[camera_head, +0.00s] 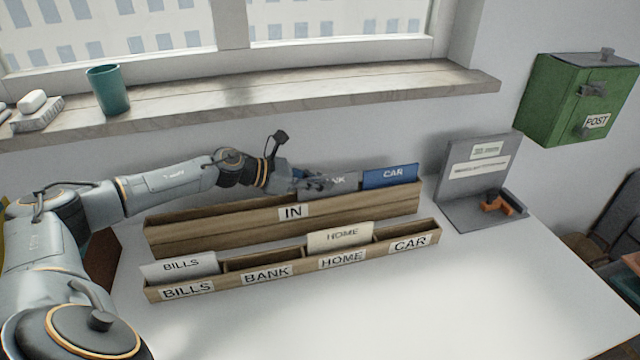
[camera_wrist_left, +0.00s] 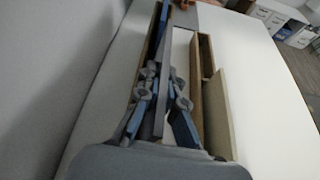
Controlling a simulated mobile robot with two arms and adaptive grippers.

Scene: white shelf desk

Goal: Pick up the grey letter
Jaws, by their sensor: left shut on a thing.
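The grey letter (camera_head: 340,182) stands upright in the wooden IN tray (camera_head: 230,228), its label partly covered so that only "NK" shows. My left gripper (camera_head: 326,184) reaches in from the left and is shut on the letter's left part. In the left wrist view the grey letter (camera_wrist_left: 165,75) runs as a thin upright sheet between the two fingers of my left gripper (camera_wrist_left: 163,90). The blue CAR letter (camera_head: 390,176) stands to its right in the same tray. My right gripper is not in view.
The front sorter (camera_head: 300,272) has BILLS, BANK, HOME and CAR slots. A BILLS letter (camera_head: 180,267) and a cream HOME letter (camera_head: 340,236) stand in it. A grey stand (camera_head: 465,185) and a green POST box (camera_head: 570,100) are at right. The desk front (camera_head: 450,310) is clear.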

